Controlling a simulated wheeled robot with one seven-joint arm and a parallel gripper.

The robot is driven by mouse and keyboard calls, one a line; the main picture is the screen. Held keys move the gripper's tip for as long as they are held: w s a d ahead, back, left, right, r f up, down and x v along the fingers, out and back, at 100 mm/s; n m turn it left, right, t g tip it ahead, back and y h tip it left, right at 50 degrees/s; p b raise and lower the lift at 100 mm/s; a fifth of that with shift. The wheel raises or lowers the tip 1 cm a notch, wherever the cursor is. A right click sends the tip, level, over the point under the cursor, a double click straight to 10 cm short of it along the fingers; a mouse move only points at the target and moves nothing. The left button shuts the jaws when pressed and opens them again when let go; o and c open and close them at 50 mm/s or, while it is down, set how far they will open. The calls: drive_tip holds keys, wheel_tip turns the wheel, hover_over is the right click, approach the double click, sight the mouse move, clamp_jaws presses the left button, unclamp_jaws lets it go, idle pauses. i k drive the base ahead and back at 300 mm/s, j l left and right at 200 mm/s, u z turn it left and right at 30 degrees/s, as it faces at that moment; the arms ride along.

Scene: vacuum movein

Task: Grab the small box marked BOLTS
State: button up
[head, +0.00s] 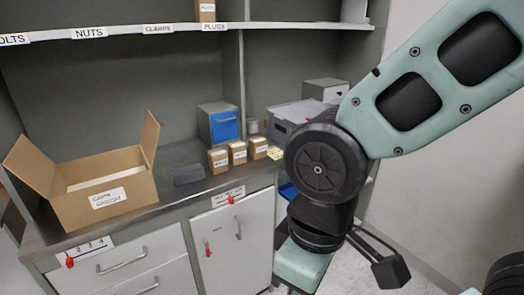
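Three small brown boxes stand in a row on the counter: a left one (218,161), a middle one (238,153) and a right one (259,148). Each has a white label, too small to read, so I cannot tell which is marked BOLTS. My arm crosses the right side, with its elbow just right of these boxes. A black jointed part (380,262) low at right may be a finger of my gripper. It is apart from the boxes, and its opening cannot be made out.
A large open carton (105,190) stands on the counter at left. A dark block (189,174), a blue-fronted bin (219,124) and a grey crate (290,117) are near the boxes. The shelf (120,31) above has labels reading "OLTS", NUTS, CLAMPS, PLUGS; a small box (205,10) stands above PLUGS.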

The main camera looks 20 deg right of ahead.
sight(218, 159)
drive_tip(key=i+j, duration=0.15)
drive_tip(key=j, duration=0.25)
drive_tip(key=i+j, duration=0.15)
drive_tip(key=j, duration=0.2)
drive_tip(key=i+j+z, duration=0.1)
drive_tip(key=j, duration=0.3)
drive_tip(key=i+j, duration=0.2)
drive_tip(key=j, duration=0.2)
drive_tip(key=i+j, duration=0.1)
drive_tip(key=j, duration=0.3)
drive_tip(key=i+z, duration=0.05)
